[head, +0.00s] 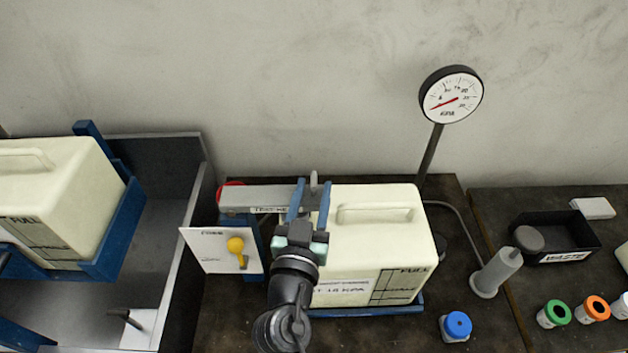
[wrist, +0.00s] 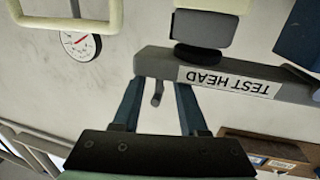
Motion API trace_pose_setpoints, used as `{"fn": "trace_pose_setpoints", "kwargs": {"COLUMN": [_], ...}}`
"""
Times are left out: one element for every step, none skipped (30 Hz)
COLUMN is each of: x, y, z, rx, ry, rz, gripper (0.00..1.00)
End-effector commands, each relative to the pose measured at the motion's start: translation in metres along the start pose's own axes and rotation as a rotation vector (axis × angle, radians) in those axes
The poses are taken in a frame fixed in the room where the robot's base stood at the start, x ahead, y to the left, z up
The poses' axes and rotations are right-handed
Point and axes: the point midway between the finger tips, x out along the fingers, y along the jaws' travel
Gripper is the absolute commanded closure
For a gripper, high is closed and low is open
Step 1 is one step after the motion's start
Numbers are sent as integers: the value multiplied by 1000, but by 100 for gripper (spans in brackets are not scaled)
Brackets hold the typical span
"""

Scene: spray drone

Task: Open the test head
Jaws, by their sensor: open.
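The test head is a grey bar (head: 240,198) with a printed label, at the left end of the cream tank in the head view. It also crosses the wrist view (wrist: 230,85), its label upside down. A small grey lever (head: 314,181) stands up at the bar's right end; it also shows in the wrist view (wrist: 157,93). My gripper (head: 315,188) is open, its two blue fingers apart on either side of the lever, with visible gaps in the wrist view (wrist: 160,88). Contact with the bar cannot be told. The cream tank (head: 390,245) stands in a blue cradle.
A dial gauge (head: 451,97) stands behind the tank. A pump-like cylinder (head: 497,270), blue cap (head: 457,325) and black waste bin (head: 570,250) lie right. Another cream tank (head: 60,195) is left.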

Motion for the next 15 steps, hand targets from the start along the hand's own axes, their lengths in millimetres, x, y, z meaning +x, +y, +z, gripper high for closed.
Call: {"fn": "trace_pose_setpoints", "kwargs": {"x": [5,6,8,9,10,11,11,11,11,11,11,11,11,11,11], "y": [0,0,0,0,0,0,0,0,0,0,0,0,0,0,0], "z": [-2,-1,-1,-1,-1,-1,0,0,0,0,0,0,0,0,0], "rx": [0,0,-1,0,0,0,0,0,0,0,0,0,0,0,0], "ry": [1,1,1,1,1,1,1,1,1,1,1,1,1,1,1], "rz": [1,0,0,0,0,0,0,0,0,0,0,0,0,0,0], "gripper": [58,58,58,58,58,58,58,58,58,58,58,58,58,61,68]}}
